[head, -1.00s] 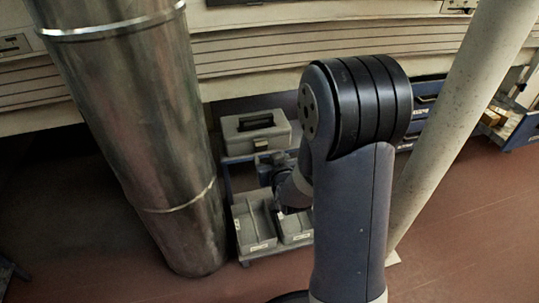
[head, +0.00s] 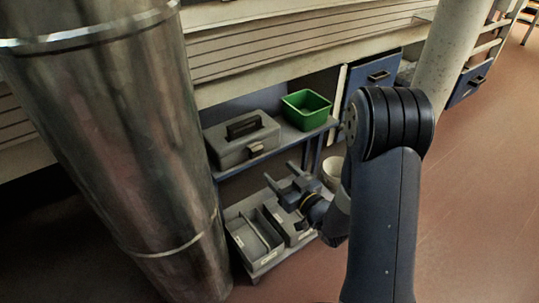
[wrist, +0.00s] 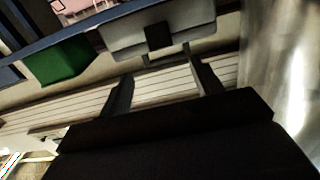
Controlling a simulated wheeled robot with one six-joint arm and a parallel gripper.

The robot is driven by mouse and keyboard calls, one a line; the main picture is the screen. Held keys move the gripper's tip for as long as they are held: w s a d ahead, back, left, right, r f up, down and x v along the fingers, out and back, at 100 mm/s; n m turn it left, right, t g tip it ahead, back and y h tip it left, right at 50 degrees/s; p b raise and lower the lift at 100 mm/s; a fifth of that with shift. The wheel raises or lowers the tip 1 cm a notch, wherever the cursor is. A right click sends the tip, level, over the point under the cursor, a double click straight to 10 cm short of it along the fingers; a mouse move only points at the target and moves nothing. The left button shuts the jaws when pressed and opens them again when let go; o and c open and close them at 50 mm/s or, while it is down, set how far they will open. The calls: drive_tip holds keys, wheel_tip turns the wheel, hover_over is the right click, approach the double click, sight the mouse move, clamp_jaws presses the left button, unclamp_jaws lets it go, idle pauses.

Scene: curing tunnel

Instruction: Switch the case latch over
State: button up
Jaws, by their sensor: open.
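The grey case (head: 232,151) with a dark handle on top sits on the upper shelf of a small rack. Its latch (head: 256,149) is a small dark block on the front face. In the wrist view the case (wrist: 195,22) appears at the top, with the dark square latch (wrist: 158,36) on it. My gripper (head: 281,174) is open and empty, below and to the right of the case in the head view and apart from it. In the wrist view the spread fingers of my gripper (wrist: 163,76) point towards the case, with the latch beyond the gap between them.
A green bin (head: 306,105) stands right of the case on the same shelf. Grey trays (head: 254,240) lie on the lower shelf under my gripper. A thick metal duct (head: 120,130) rises close on the left. A pale pole (head: 447,55) stands behind my arm.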

sight(258, 152)
drive_tip(key=b+x, duration=0.2)
drive_tip(key=x, duration=0.8)
drive_tip(key=shift+w+a, duration=0.1)
drive_tip(key=shift+a, duration=0.05)
drive_tip(key=shift+c, duration=0.2)
